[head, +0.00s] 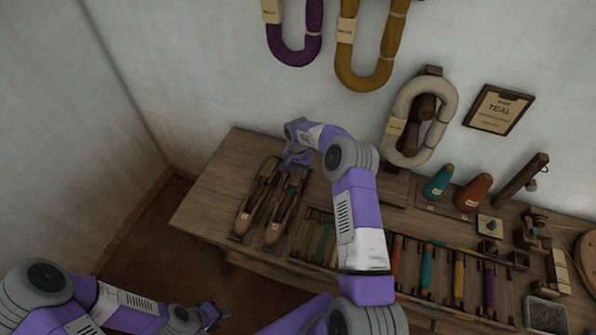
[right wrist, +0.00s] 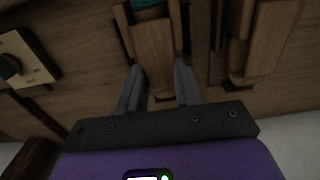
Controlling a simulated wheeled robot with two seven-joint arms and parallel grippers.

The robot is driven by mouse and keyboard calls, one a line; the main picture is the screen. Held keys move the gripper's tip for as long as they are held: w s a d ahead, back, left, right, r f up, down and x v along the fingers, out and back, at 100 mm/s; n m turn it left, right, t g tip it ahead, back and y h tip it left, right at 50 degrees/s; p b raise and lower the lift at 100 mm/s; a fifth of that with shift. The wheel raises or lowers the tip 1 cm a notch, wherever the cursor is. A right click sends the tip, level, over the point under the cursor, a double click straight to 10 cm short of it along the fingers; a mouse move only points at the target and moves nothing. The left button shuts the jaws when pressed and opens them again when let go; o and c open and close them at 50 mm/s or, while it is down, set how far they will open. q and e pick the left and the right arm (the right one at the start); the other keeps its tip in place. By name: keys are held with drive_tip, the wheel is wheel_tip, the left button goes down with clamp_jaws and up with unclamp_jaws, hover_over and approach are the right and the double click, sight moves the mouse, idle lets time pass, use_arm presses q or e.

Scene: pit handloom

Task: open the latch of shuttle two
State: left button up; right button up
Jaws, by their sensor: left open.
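Two long dark wooden shuttles lie side by side on the bench. The left one, shuttle one (head: 248,207), has a small pale tag, and so does the right one, shuttle two (head: 276,224). My right gripper (head: 294,161) is at the far end of the shuttles, partly hidden by its own wrist. In the right wrist view its fingers (right wrist: 160,85) stand apart on either side of a wooden end piece (right wrist: 154,50), with teal showing beyond it. I cannot make out the latch or whether the fingers press on the wood. My left gripper (head: 213,316) is open and empty, low at left, away from the bench.
A rack of coloured bobbins (head: 427,265) lies right of the shuttles, partly behind my right arm. Teal (head: 439,182) and orange (head: 473,191) cones stand behind it. Yarn hanks (head: 371,80) hang on the wall. The bench's left end (head: 212,190) is clear.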

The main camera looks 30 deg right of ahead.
clamp_jaws()
drive_tip(key=shift+n, duration=0.4)
drive_tip(key=shift+n+b, duration=0.35)
drive_tip(key=shift+n, duration=0.55)
drive_tip(key=n, duration=0.3)
drive_tip(key=shift+n, duration=0.3)
drive_tip(key=n+b, duration=0.1)
drive_tip(key=n, duration=1)
drive_tip(key=shift+n, duration=0.4)
